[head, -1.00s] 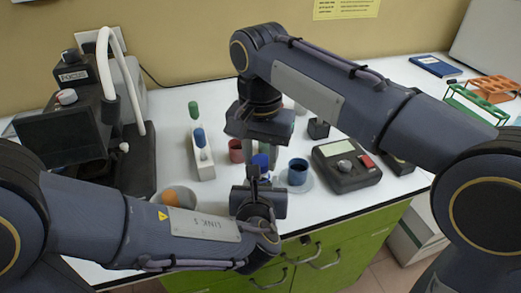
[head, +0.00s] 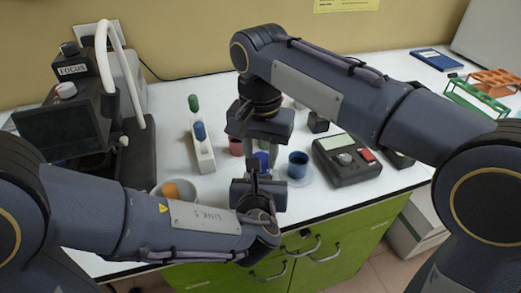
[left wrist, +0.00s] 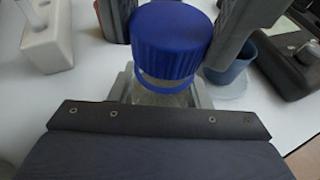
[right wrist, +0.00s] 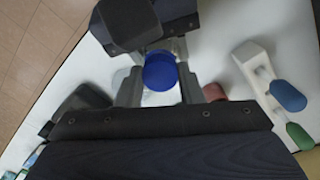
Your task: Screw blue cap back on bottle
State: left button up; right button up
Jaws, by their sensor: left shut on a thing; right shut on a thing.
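The bottle's blue cap (left wrist: 170,42) sits on top of the clear bottle (left wrist: 163,92) in the left wrist view, with a blue ring below it. The cap also shows from above in the right wrist view (right wrist: 160,72) and small in the head view (head: 262,158). My left gripper (left wrist: 162,98) is shut on the bottle below the cap. My right gripper (right wrist: 160,85) comes from above and is shut on the cap, one finger on each side. Most of the bottle is hidden by the grippers. I cannot tell how tight the cap is.
A blue cup (head: 298,164) on a saucer stands right of the grippers, with a dark device (head: 346,160) beyond. A red cup (head: 236,146) and a white rack (head: 203,152) are left. The counter's front edge is close.

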jog(key=shift+f, duration=0.25)
jog(key=m, duration=0.6)
jog(key=shift+m, duration=0.3)
jog(key=o, duration=1)
jog(key=shift+r, duration=2.25)
jog(key=shift+c, duration=0.4)
